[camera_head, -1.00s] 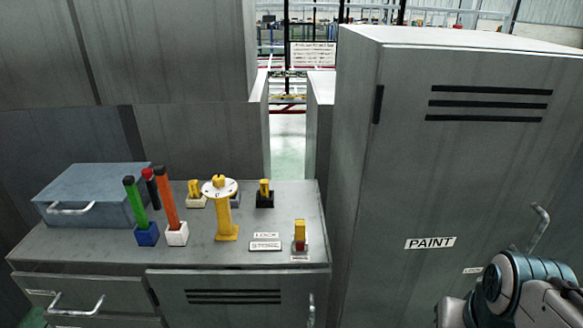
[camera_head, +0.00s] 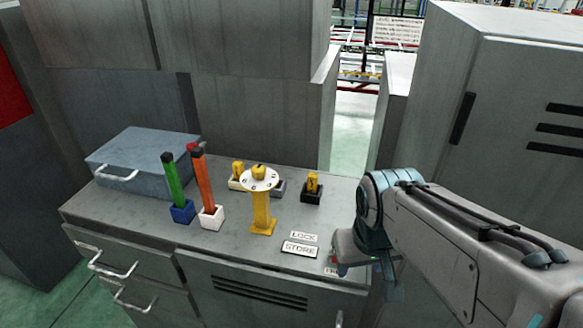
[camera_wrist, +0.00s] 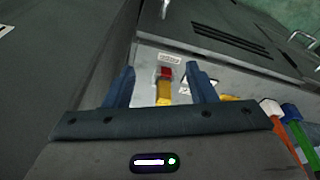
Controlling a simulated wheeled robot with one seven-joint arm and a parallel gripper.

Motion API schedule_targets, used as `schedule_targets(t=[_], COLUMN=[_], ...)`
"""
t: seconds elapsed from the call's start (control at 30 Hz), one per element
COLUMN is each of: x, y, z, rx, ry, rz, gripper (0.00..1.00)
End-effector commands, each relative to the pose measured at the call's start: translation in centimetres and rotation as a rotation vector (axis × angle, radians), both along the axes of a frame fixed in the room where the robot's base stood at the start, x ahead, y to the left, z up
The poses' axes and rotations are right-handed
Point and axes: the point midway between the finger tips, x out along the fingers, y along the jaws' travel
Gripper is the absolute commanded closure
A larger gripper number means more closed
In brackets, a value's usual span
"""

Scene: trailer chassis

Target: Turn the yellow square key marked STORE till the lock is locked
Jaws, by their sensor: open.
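A yellow key (camera_wrist: 163,95) with a red part (camera_wrist: 165,73) shows between my fingers in the wrist view, near a small white label (camera_wrist: 170,58) too small to read. In the head view my arm hides this key at the counter's front right. My gripper (camera_wrist: 160,70) is open, one finger on each side of the key; I cannot tell if they touch it. In the head view my gripper (camera_head: 370,272) is low over that corner. A STORE plate (camera_head: 300,249) and a LOCK plate (camera_head: 303,236) lie on the counter left of it.
A yellow stand with a white disc (camera_head: 259,180) rises mid-counter. Behind it are yellow keys in a black block (camera_head: 312,189) and a pale block (camera_head: 237,176). Green (camera_head: 174,182) and orange (camera_head: 204,182) handles and a blue-grey box (camera_head: 143,170) stand left. A tall cabinet (camera_head: 520,75) is right.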

Motion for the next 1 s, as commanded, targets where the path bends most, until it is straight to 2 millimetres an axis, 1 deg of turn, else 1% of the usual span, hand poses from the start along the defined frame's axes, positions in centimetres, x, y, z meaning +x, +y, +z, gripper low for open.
schedule_targets(t=[0.03, 0.17, 0.3, 0.5, 0.6, 0.7, 0.8, 0.93, 1.0], x=[0.7, 3.2, 6.6, 11.1, 12.8, 13.9, 14.5, 14.7, 14.6], y=[0.0, 0.6, 1.9, 3.7, 4.4, 4.9, 5.1, 5.0, 4.7], z=[0.7, 2.2, 3.4, 4.2, 4.2, 4.1, 4.0, 3.4, 2.7], rx=[-0.030, -0.131, -0.236, -0.327, -0.348, -0.359, -0.363, -0.366, -0.366], ry=[0.028, 0.126, 0.254, 0.416, 0.474, 0.513, 0.534, 0.544, 0.546], rz=[0.042, 0.245, 0.518, 0.867, 0.995, 1.084, 1.132, 1.153, 1.153], gripper=[0.49, 0.49, 0.49, 0.49, 0.49, 0.49, 0.49, 0.49, 0.49])
